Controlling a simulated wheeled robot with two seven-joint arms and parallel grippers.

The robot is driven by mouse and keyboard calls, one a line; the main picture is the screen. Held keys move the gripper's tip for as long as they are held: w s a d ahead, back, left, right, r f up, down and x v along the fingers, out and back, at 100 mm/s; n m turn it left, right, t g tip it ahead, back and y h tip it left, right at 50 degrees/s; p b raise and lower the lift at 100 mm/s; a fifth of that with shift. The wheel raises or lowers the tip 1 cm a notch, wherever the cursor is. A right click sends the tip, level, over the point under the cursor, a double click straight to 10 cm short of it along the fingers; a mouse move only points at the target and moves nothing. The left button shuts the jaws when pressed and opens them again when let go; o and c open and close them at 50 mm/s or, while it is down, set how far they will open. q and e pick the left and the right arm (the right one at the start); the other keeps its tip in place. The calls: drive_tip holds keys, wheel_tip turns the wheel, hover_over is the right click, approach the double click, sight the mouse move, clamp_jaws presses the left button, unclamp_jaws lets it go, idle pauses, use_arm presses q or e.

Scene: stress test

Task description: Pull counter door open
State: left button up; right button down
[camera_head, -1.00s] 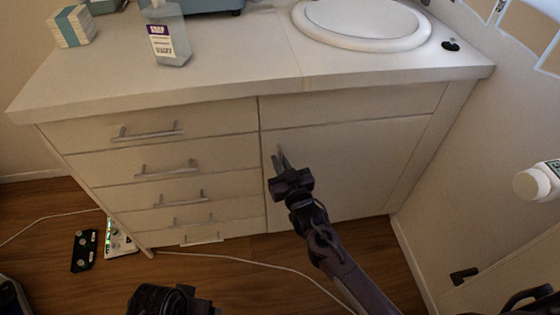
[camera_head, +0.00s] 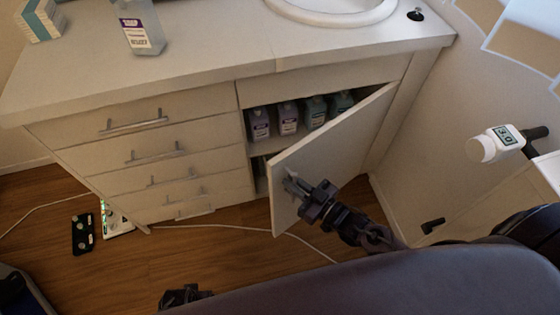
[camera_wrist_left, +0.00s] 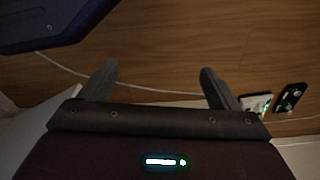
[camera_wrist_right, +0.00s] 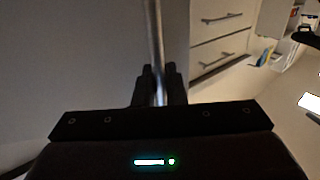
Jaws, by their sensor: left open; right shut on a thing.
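The counter door (camera_head: 335,150) stands part-way open in the head view, swung out from the cabinet with its free edge on the left. My right gripper (camera_head: 290,183) is at the door's free edge. In the right wrist view its fingers (camera_wrist_right: 159,88) are shut on the door's metal bar handle (camera_wrist_right: 154,40). My left gripper (camera_head: 185,296) is low at the bottom of the head view. In the left wrist view its fingers (camera_wrist_left: 160,85) are spread apart with nothing between them, above the wooden floor.
Several bottles (camera_head: 288,118) stand on a shelf inside the cabinet. Drawers with bar handles (camera_head: 134,120) are left of the opening. A white cable (camera_head: 230,226) and a black device (camera_head: 82,234) lie on the floor. A wall (camera_head: 450,130) rises at the right.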

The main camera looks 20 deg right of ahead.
use_arm(q)
drive_tip(key=s+a+f+p, duration=0.2)
drive_tip(key=s+f+p, duration=0.2)
drive_tip(key=s, duration=0.4)
use_arm(e)
drive_tip(key=s+d+n+g+y, duration=0.2)
drive_tip(key=s+d+y, duration=0.1)
drive_tip(key=s+d, duration=1.1)
drive_tip(key=s, duration=0.3)
drive_tip(key=shift+s+d+n+g, duration=0.25)
drive_tip(key=shift+d+n+g, duration=0.05)
drive_tip(key=shift+n, duration=0.1)
use_arm(q)
drive_tip(key=shift+f, duration=0.1)
use_arm(e)
drive_tip(key=c, duration=1.6)
unclamp_jaws()
drive_tip(key=shift+r, duration=0.1)
